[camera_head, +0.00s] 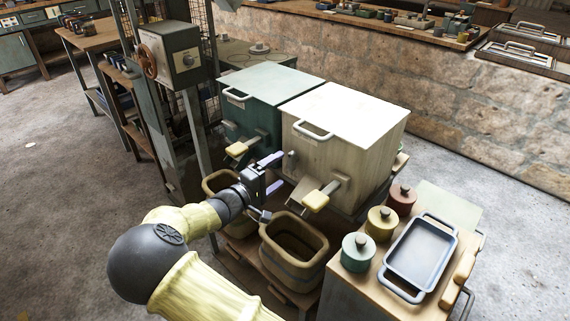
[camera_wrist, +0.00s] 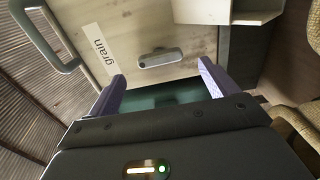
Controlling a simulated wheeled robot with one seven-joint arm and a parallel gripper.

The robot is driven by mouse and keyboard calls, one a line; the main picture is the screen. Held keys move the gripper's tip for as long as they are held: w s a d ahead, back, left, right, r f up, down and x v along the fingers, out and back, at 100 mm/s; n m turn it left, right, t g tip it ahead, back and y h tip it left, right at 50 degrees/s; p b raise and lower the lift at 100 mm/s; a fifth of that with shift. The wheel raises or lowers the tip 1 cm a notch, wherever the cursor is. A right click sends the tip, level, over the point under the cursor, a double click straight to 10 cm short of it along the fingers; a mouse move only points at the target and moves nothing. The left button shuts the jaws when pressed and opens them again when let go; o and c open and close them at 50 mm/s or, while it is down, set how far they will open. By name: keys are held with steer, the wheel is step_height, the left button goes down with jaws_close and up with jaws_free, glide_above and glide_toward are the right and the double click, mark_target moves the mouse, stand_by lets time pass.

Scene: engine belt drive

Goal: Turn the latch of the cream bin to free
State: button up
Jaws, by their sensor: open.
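The cream bin (camera_head: 345,130) stands in the middle of the head view, its lid down. In the wrist view its front (camera_wrist: 195,25) fills the upper middle, with a label reading "grain". The latch (camera_wrist: 160,58) is a small grey metal bar on that front, lying nearly level across the picture. My gripper (camera_head: 271,173) is before the bin's front at its left side, open and empty. In the wrist view my gripper (camera_wrist: 162,73) has its purple fingers on either side of the latch, which appears just past the tips. Contact cannot be told.
The teal bin (camera_head: 262,87) stands close at left. A brown tub (camera_head: 292,265) stands below. Canisters (camera_head: 382,221) and a blue tray (camera_head: 419,252) are on the bench at right.

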steer(key=p+v, duration=0.2)
steer(key=v, duration=1)
steer(key=shift+r+p, duration=0.1)
steer(key=shift+p, duration=0.2)
